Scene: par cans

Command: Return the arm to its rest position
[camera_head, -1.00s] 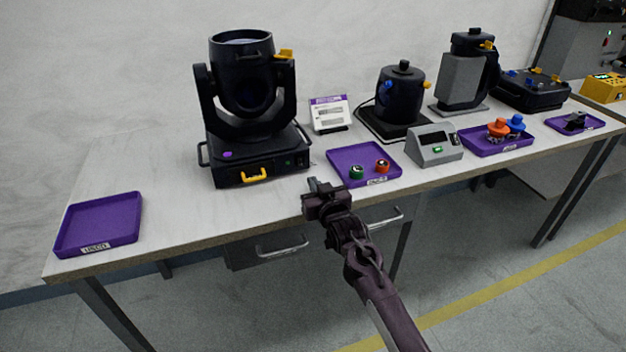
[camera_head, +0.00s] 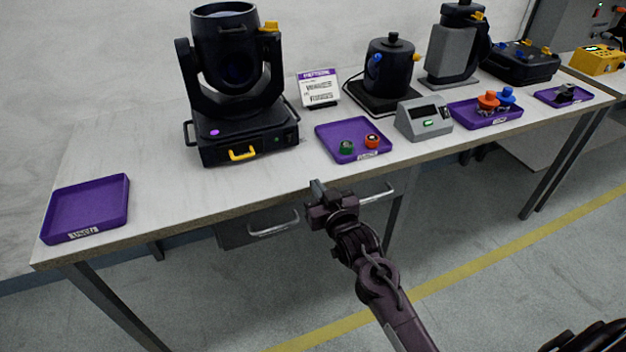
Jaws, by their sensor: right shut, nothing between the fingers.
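My right arm comes in from the bottom right of the head view. Its gripper (camera_head: 318,190) is shut and empty, in front of the bench's front edge and apart from the trays. The left gripper is not in view. A black moving-head light (camera_head: 228,80) stands upright on the bench (camera_head: 160,190) at the left of centre.
An empty-looking purple tray (camera_head: 85,205) lies at the bench's left end. A grey box (camera_head: 425,120) and another purple tray (camera_head: 490,118) with orange and blue parts stand to the right. Drawer handles (camera_head: 273,226) stick out below the bench edge.

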